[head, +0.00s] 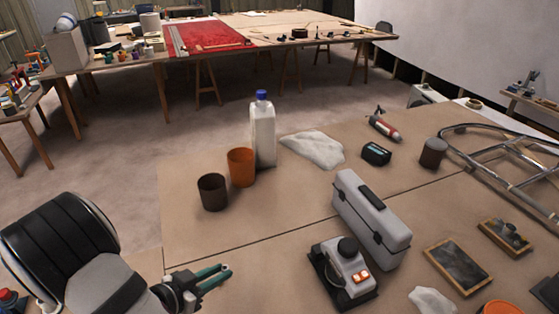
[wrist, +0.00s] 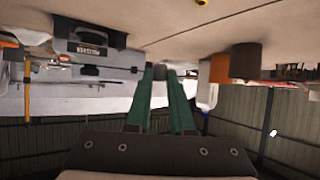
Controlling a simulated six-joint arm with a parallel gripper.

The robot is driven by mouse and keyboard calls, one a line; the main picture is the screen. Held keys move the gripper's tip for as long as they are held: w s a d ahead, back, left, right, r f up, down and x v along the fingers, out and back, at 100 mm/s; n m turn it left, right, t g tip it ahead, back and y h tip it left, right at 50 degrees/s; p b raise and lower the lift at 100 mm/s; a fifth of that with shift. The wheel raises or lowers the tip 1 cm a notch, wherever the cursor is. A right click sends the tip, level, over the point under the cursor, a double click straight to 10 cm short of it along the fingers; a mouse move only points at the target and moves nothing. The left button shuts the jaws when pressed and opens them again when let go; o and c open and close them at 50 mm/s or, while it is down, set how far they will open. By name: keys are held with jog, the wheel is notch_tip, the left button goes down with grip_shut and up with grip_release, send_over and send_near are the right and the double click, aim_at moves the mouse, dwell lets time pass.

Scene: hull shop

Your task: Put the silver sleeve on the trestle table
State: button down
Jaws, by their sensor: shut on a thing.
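My gripper (head: 215,277) has green fingers and is low over the near left part of a brown-topped table (head: 235,228). In the wrist view, my gripper (wrist: 162,75) is shut on a small grey piece, which looks like the silver sleeve (wrist: 160,73), at the fingertips. Its shape is mostly hidden, and it cannot be made out in the head view. The near table's legs are out of sight. A far table (head: 345,37) with a brown top and red cloth stands on visible trestle legs.
A dark cup (head: 212,192), an orange cup (head: 242,167) and a white bottle (head: 263,135) stand beyond my gripper. A grey toolbox (head: 371,220) and a grey machine (head: 344,272) are to the right. Bare tabletop lies between the cups and the toolbox.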

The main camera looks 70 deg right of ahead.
jog(key=w+a+f, duration=0.1)
jog(key=w+f, duration=0.1)
jog(key=w, duration=0.1)
jog(key=w+a+f, duration=0.4)
jog(key=w, duration=0.1)
jog(key=shift+w+a+f, duration=0.1)
jog(key=shift+w+f, duration=0.2)
jog(key=shift+f, duration=0.05)
jog(key=shift+w+a+f, duration=0.1)
jog(key=shift+f, duration=1)
jog(key=shift+w+a+f, duration=0.1)
jog(key=shift+f, duration=0.95)
jog(key=shift+f, duration=0.1)
